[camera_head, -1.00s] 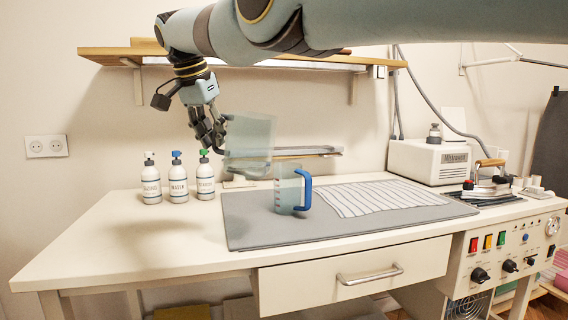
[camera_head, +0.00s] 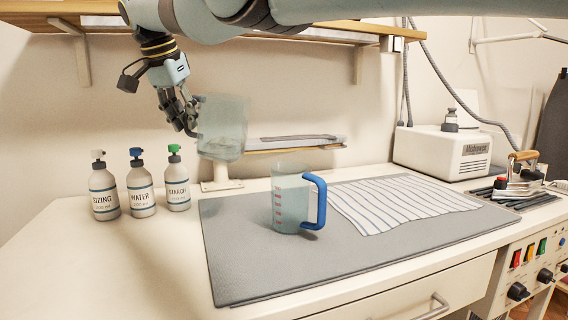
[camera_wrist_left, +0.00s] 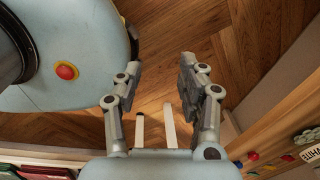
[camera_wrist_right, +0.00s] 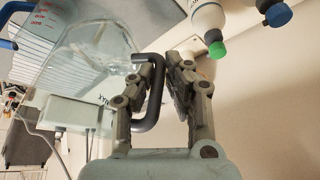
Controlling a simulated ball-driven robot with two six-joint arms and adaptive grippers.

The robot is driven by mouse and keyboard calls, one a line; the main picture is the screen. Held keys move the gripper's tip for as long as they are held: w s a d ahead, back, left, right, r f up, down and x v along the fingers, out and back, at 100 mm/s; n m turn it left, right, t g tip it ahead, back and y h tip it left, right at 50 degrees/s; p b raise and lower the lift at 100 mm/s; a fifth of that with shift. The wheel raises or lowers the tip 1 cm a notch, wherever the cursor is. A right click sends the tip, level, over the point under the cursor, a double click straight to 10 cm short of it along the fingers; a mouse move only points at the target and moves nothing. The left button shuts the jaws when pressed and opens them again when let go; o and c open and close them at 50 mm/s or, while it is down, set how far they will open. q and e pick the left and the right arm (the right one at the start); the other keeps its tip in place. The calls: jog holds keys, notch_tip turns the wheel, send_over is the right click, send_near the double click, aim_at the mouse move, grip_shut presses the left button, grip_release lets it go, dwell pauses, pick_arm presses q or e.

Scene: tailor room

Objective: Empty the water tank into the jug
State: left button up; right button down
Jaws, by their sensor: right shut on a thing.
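The clear water tank (camera_head: 222,130) hangs in the air, slightly tilted, above and left of the jug in the head view. My right gripper (camera_head: 180,108) is shut on the tank's dark handle (camera_wrist_right: 158,95), which shows between its fingers in the right wrist view. The jug (camera_head: 290,200) stands upright on the grey mat, clear with red marks and a blue handle on its right. It also shows at the upper left of the right wrist view (camera_wrist_right: 38,40). Any water level in the tank is hard to tell. My left gripper (camera_wrist_left: 165,92) is open and empty above the wooden floor.
Sizing (camera_head: 104,192), water (camera_head: 141,190) and starch (camera_head: 177,187) bottles stand left of the grey mat (camera_head: 240,265). A striped cloth (camera_head: 400,203) lies right of the jug. A white machine (camera_head: 445,153) stands behind.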

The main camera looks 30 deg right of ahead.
jog(key=shift+w+d+f+b, duration=0.1)
jog(key=shift+w+f+b, duration=0.2)
jog(key=shift+f, duration=0.15)
jog(key=shift+w+f+b, duration=0.25)
jog(key=shift+f+b, duration=0.05)
jog(key=shift+f, duration=0.15)
jog(key=shift+s+f+b, duration=0.2)
jog(key=shift+f+b, duration=0.05)
jog(key=shift+b, duration=0.05)
pick_arm(q)
notch_tip(320, 180, down, 10)
jog(key=b, duration=0.8)
jog(key=shift+s+a+r, duration=0.15)
jog(key=shift+s, duration=0.05)
pick_arm(e)
notch_tip(320, 180, down, 11)
jog(key=shift+w+f, duration=0.2)
pick_arm(q)
jog(key=shift+a, duration=0.1)
